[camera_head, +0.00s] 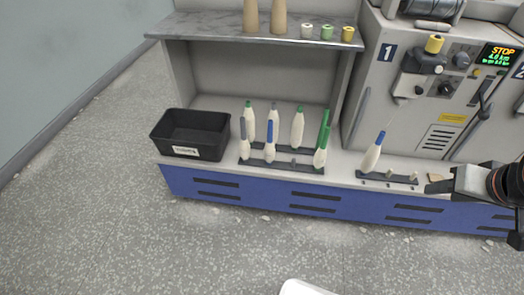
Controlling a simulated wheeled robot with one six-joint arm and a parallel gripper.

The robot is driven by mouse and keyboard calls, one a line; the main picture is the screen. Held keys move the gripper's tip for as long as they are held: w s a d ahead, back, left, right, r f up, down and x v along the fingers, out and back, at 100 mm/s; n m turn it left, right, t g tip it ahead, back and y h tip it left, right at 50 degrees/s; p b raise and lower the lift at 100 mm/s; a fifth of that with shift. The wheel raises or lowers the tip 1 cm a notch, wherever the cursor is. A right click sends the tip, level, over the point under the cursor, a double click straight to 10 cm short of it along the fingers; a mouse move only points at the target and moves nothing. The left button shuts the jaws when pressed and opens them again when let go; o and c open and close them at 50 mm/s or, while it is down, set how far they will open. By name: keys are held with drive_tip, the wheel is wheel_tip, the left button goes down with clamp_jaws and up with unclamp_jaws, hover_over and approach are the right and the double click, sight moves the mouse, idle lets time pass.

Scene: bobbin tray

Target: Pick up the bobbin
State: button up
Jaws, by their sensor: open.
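Several white bobbins stand in a dark peg tray (282,167) on the shelf, with blue, green and grey tips. One of them is a blue-tipped bobbin (269,146) at the front of that tray. Another blue-tipped bobbin (372,155) stands alone, leaning a little right, at the left end of a second dark peg rack (387,178). My gripper (434,183) reaches in from the right edge. It is open, points left, and is just right of this second rack, apart from the lone bobbin. Which bobbin is meant cannot be told.
A black bin (190,133) with a white label stands left of the tray. An upper shelf (255,30) holds tan cones and small spools. The grey machine (435,100) rises behind the right rack. Short empty pegs stand on the right rack. The floor in front is clear.

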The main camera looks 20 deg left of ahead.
drive_tip(key=w+a+f+t+y, duration=0.1)
drive_tip(key=w+a+f, duration=0.2)
drive_tip(key=w+a, duration=0.45)
drive_tip(key=w+a+f+n+t+y, duration=0.15)
drive_tip(key=w+a, duration=0.25)
drive_tip(key=a, duration=0.7)
drive_tip(key=w+a+f+t+y, duration=0.1)
drive_tip(key=w+a+f+t, duration=0.1)
drive_tip(key=w+a+f, duration=0.5)
drive_tip(key=n+t+y, duration=0.2)
drive_tip(key=n+t, duration=0.1)
drive_tip(key=t, duration=0.3)
approach(269, 141)
drive_tip(key=shift+m, duration=0.25)
drive_tip(key=x, duration=0.9)
drive_tip(key=shift+a+f, duration=0.1)
drive_tip(key=shift+f, duration=0.05)
drive_tip(key=shift+d+x, duration=0.2)
drive_tip(key=shift+x, duration=2.8)
clamp_jaws()
